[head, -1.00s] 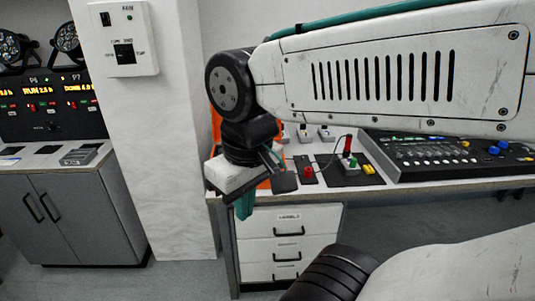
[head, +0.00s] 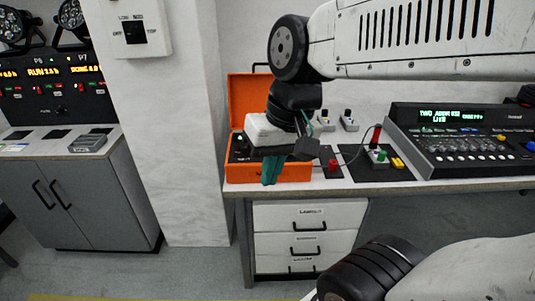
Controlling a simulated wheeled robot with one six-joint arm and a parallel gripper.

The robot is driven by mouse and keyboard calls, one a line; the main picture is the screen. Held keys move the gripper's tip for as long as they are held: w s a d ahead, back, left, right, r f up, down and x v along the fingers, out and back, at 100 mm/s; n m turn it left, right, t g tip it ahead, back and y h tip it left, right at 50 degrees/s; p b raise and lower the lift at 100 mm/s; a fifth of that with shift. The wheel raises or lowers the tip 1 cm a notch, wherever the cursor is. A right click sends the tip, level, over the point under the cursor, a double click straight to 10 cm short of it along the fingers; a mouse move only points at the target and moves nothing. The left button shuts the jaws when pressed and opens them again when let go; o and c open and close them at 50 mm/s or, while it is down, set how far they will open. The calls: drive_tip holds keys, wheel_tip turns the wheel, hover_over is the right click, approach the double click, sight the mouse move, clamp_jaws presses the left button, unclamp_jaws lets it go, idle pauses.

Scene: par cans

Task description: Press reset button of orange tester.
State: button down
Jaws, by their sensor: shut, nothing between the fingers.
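The orange tester (head: 247,97) is an open orange case on the left end of the bench, its lid raised against the wall. My gripper (head: 270,172) hangs in front of the case, its teal fingers shut and empty, pointing down. My wrist and the white gripper body cover most of the tester's panel. A small part of the dark panel shows at its left side. I cannot make out the reset button. Whether the fingertips touch the case's front wall cannot be told.
On the bench (head: 420,187), right of the tester, are a red button (head: 333,165), a small box with a green knob (head: 379,157) and a lit mixing console (head: 465,145). White drawers (head: 306,215) stand below. A white pillar (head: 180,120) stands left, with a wall switch (head: 134,30).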

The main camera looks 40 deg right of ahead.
drive_tip(key=w+d+f+m+t+y, duration=0.1)
drive_tip(key=w+d+m+t+y, duration=0.1)
drive_tip(key=w+m, duration=0.6)
drive_tip(key=w+d+f+m+t+y, duration=0.1)
drive_tip(key=w+d+m+t, duration=0.15)
drive_tip(key=w, duration=0.95)
drive_tip(key=w+d+f+m+t+h, duration=0.1)
drive_tip(key=w+d+f+m, duration=0.3)
drive_tip(key=d+m, duration=0.2)
drive_tip(key=w+d+f+m+t+h, duration=0.2)
drive_tip(key=w+d+m, duration=0.3)
drive_tip(key=d, duration=0.6)
drive_tip(key=shift+w+f+m+h, duration=0.25)
drive_tip(key=shift+f+m+h, duration=0.05)
drive_tip(key=shift+f+m, duration=0.65)
drive_tip(key=shift+a, duration=0.1)
drive_tip(key=shift+f, duration=4.35)
drive_tip(key=shift+f, duration=0.4)
